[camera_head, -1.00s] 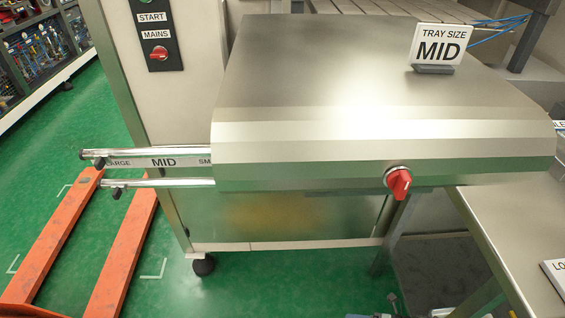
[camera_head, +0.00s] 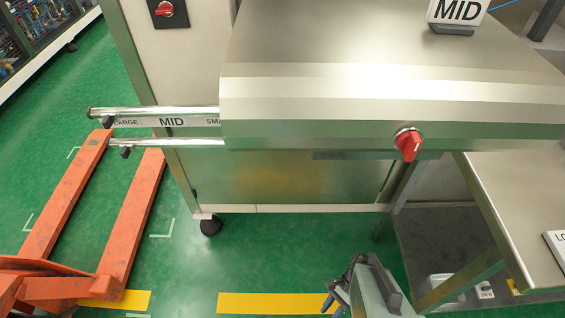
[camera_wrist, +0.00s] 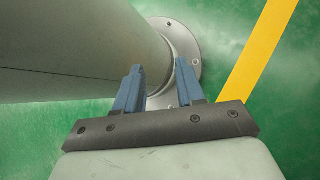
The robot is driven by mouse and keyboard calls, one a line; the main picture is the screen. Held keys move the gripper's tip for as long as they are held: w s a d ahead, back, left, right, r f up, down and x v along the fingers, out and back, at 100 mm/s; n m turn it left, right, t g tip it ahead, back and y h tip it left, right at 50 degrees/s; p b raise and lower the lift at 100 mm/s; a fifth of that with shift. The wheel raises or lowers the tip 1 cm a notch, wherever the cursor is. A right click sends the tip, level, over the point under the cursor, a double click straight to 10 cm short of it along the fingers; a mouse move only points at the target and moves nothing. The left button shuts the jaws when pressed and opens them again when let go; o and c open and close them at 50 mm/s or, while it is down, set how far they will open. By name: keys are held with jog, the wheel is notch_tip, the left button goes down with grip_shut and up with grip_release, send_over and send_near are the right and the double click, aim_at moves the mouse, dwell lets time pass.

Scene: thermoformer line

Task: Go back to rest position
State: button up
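My gripper (camera_wrist: 162,85) shows in the wrist view with two blue fingers spread apart and nothing between them. Behind the fingers are a grey cylindrical part and a round bolted flange above the green floor. In the head view my gripper (camera_head: 333,303) is low at the bottom edge, in front of the machine and over the floor.
The steel machine hood (camera_head: 390,100) has a red knob (camera_head: 408,144) on its front. An orange pallet jack (camera_head: 62,200) stands at left. A steel table (camera_head: 520,200) is at right. Green floor (camera_head: 260,250) is clear between.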

jog(key=f+n+h, duration=0.1)
jog(key=n+h, duration=0.1)
jog(key=n, duration=0.2)
jog(key=n+h, duration=0.2)
jog(key=n, duration=0.2)
jog(key=f+n+h, duration=0.1)
jog(key=n, duration=0.3)
jog(key=shift+w+d+f+h, duration=0.15)
jog(key=shift+d+f+h, duration=0.15)
jog(key=shift+f+h, duration=0.1)
